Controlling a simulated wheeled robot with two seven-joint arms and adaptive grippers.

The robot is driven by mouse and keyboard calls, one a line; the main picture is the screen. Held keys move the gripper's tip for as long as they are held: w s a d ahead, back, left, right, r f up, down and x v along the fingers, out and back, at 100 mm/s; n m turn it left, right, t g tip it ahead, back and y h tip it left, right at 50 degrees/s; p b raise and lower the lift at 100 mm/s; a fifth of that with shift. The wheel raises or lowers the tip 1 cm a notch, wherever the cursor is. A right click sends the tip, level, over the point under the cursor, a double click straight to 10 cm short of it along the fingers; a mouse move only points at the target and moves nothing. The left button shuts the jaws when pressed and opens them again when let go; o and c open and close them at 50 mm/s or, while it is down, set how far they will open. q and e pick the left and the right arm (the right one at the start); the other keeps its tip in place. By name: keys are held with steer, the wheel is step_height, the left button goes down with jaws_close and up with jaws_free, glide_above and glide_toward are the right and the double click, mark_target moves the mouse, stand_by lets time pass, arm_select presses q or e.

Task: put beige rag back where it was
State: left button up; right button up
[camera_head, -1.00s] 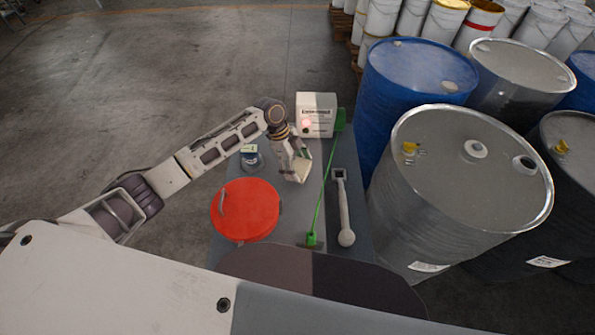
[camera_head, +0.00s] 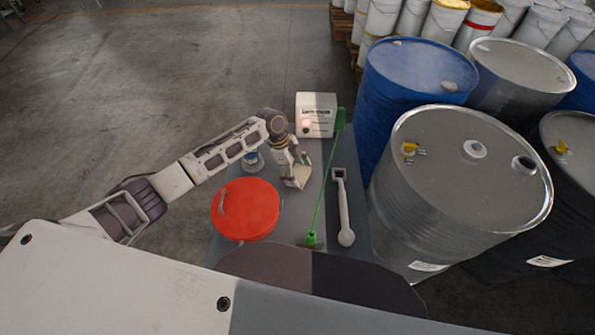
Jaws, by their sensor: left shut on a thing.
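The beige rag (camera_head: 298,178) is between the fingers of my left gripper (camera_head: 295,171), above the grey table (camera_head: 362,222). The gripper is shut on it and points down, behind and to the right of the red lid (camera_head: 245,209). I cannot tell whether the rag touches the table. Part of the rag is hidden by the fingers. My right gripper does not show.
A white box (camera_head: 316,116) with a red light stands at the table's back. A green long-handled tool (camera_head: 325,182) and a grey ladle-like tool (camera_head: 343,210) lie to the right. A small can (camera_head: 252,162) is partly behind my arm. Drums (camera_head: 455,185) crowd the right side.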

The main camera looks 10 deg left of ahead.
arm_select(q)
steer(key=shift+f, duration=0.1)
steer(key=o, duration=1)
steer(key=shift+c, duration=0.2)
steer(key=v, duration=1.2)
steer(key=shift+b, duration=0.35)
steer(key=shift+w+d, duration=0.1)
